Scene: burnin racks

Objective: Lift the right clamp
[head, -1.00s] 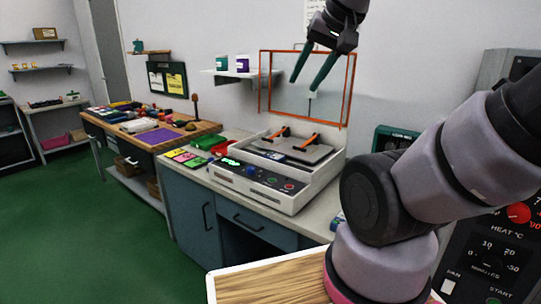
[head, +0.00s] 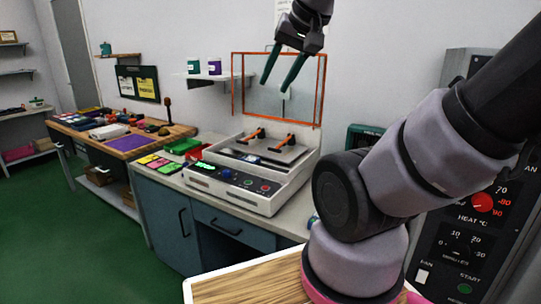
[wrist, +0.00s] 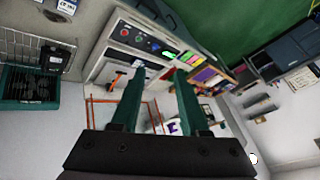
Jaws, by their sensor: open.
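The right clamp (head: 289,139) is an orange-handled lever on the grey plate on top of a white bench machine (head: 225,190). The left clamp (head: 255,134), also orange-handled, sits beside it. My gripper (head: 275,86) is open and empty, with two long dark green fingers pointing down, well above the machine and in front of the orange-framed panel. In the wrist view, my gripper (wrist: 158,76) points toward the machine. An orange handle, apparently the right clamp (wrist: 115,79), shows left of the fingers. The left clamp is not clear there.
The orange-framed clear panel (head: 279,56) stands upright behind the clamps. A wall shelf with two cups (head: 214,67) is to its left. Red and green trays (head: 183,146) and coloured cards lie left of the machine. A control cabinet with dials (head: 470,240) stands at the right.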

